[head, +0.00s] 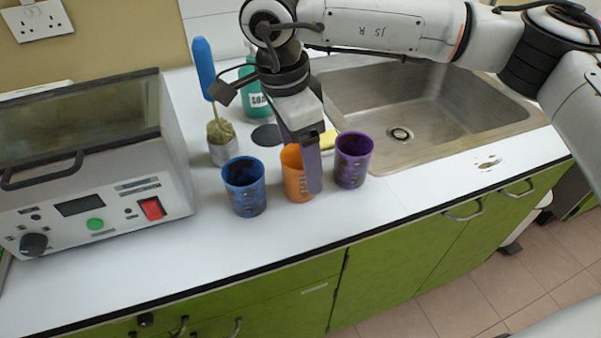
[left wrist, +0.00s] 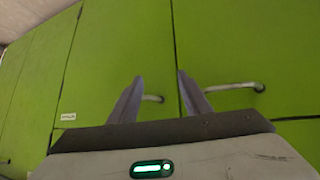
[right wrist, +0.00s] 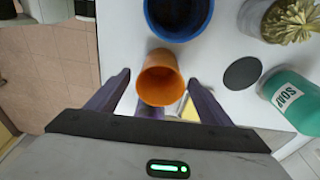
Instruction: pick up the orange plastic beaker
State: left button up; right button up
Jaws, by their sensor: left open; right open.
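The orange plastic beaker (head: 295,180) stands upright on the white counter, between a blue beaker (head: 244,186) and a purple beaker (head: 352,160). My right gripper (head: 305,178) is open and pointed down at the orange beaker, partly hiding it in the head view. In the right wrist view the orange beaker (right wrist: 160,80) lies between the two spread fingers, with visible gaps on both sides. My left gripper (left wrist: 155,90) is open and empty, facing green cabinet doors below the counter. It is out of the head view.
A grey machine (head: 95,180) stands at the left. A brush holder (head: 221,145) with a blue-handled brush, a green soap bottle (head: 257,100) and a yellow sponge (head: 328,140) are behind the beakers. A metal sink (head: 440,110) is at the right. The counter's front strip is clear.

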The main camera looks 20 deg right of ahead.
jog(key=c, duration=1.1)
jog(key=shift+c, duration=0.2)
jog(key=shift+r, duration=0.15)
